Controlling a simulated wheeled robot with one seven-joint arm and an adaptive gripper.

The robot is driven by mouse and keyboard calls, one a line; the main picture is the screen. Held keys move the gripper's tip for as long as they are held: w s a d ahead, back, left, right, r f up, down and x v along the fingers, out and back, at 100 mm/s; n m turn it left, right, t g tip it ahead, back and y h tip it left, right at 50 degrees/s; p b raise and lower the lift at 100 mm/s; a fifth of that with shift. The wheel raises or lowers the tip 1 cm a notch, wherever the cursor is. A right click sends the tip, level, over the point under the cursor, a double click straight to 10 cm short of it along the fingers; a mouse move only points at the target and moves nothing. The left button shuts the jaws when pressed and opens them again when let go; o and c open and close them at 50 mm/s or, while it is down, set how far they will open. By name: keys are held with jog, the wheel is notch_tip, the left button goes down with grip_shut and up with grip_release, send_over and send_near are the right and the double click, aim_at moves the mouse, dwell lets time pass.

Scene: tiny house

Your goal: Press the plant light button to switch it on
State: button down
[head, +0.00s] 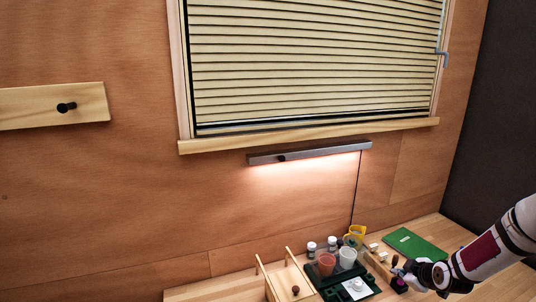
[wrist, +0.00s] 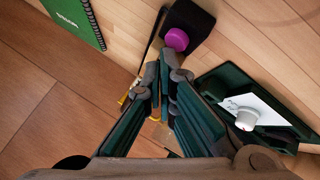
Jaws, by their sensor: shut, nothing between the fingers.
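A long grey light bar (head: 320,151) is fixed to the wall under the window, and a warm glow shows on the wall below it. A small dark knob (head: 282,158) sits at its left part. A round purple button (wrist: 176,39) sits on a black block (wrist: 190,22) on the wooden counter in the wrist view. My gripper (wrist: 168,68) is shut and empty, with its fingertips just below the purple button in that view. I cannot tell if they touch it. In the head view my gripper (head: 402,272) is low over the counter at the right.
A green notebook (head: 414,244) lies on the counter behind my gripper. A dark green tray (wrist: 270,108) holds a white piece with a knob. Cups (head: 327,264), small jars (head: 332,243) and a wooden rack (head: 289,284) stand to the left, crowding the counter.

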aim_at(399, 281)
jog(key=shift+f, duration=0.15)
jog(key=shift+f, duration=0.35)
jog(key=shift+r, duration=0.1)
dwell(0.4)
jog(key=shift+r, duration=0.5)
jog(key=shift+r+p, duration=1.6)
jog(key=shift+r, duration=1.35)
